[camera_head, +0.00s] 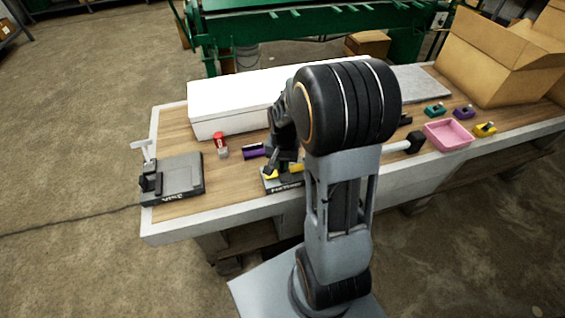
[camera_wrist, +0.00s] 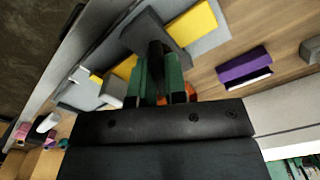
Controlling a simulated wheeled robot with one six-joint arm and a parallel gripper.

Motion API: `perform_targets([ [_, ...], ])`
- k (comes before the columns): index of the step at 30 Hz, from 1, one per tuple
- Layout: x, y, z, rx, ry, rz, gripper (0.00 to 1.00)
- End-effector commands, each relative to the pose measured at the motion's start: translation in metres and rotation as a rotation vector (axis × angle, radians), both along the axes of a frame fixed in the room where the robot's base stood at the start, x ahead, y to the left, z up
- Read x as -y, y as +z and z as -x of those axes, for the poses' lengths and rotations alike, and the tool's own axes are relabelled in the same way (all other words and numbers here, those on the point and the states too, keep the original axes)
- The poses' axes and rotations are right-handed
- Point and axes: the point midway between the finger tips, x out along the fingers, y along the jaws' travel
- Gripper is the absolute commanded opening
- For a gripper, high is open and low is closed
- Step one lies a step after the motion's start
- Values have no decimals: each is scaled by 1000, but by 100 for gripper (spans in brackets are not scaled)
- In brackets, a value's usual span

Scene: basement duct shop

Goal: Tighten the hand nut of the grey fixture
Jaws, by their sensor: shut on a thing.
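The grey fixture (camera_head: 283,186) lies near the front edge of the workbench, with lettering on its front and yellow parts on top. In the wrist view its grey plate (camera_wrist: 211,42) carries yellow blocks (camera_wrist: 192,22) and a dark raised part. My gripper (camera_head: 284,163) reaches down over the fixture. In the wrist view its green-faced fingers (camera_wrist: 160,80) are closed around a dark piece at the fixture, taken to be the hand nut, mostly hidden between them. A small orange patch (camera_wrist: 191,92) shows beside the fingers; I cannot tell what it belongs to.
A black vise-like block (camera_head: 178,179) stands at the left. A red-topped item (camera_head: 219,143) and a purple block (camera_head: 253,151) lie behind the fixture, before a long white box (camera_head: 235,103). A pink tray (camera_head: 447,135), black-headed mallet (camera_head: 415,142) and cardboard box (camera_head: 495,65) are right.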

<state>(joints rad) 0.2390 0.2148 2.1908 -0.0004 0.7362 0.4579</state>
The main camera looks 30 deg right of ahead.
Motion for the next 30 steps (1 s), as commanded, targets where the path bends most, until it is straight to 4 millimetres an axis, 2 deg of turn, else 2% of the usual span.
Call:
perform_targets([
  [21,0,0,0,1,-675,-1,0],
  [30,0,0,0,1,-905,-1,0],
])
